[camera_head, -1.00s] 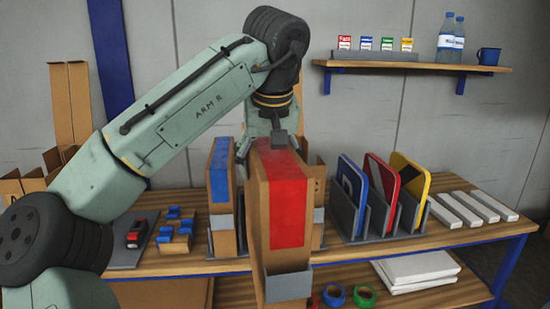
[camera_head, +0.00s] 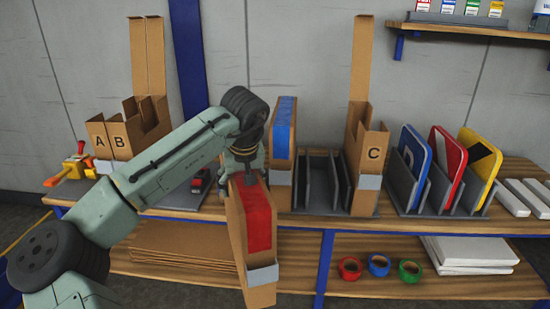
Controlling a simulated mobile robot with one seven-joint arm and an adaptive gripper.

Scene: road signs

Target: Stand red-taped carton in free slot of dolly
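The red-taped carton (camera_head: 236,224) is a tall, narrow brown box with red tape (camera_head: 258,215) down its front edge and a grey patch low on it. It hangs slightly tilted in front of the bench, clear of the rack. My gripper (camera_head: 245,178) is shut on its top end; the fingertips are partly hidden. A grey slotted rack (camera_head: 318,190) on the bench has empty slots between a blue-taped carton (camera_head: 283,135) and an open carton marked C (camera_head: 374,152).
Cartons marked A (camera_head: 97,140) and B (camera_head: 120,138) stand at the bench's left. A grey sign rack (camera_head: 405,185) with signs stands right. Flat cardboard (camera_head: 185,262), tape rolls (camera_head: 378,265) and white slabs (camera_head: 470,252) lie on the lower shelf. Floor shows at lower left.

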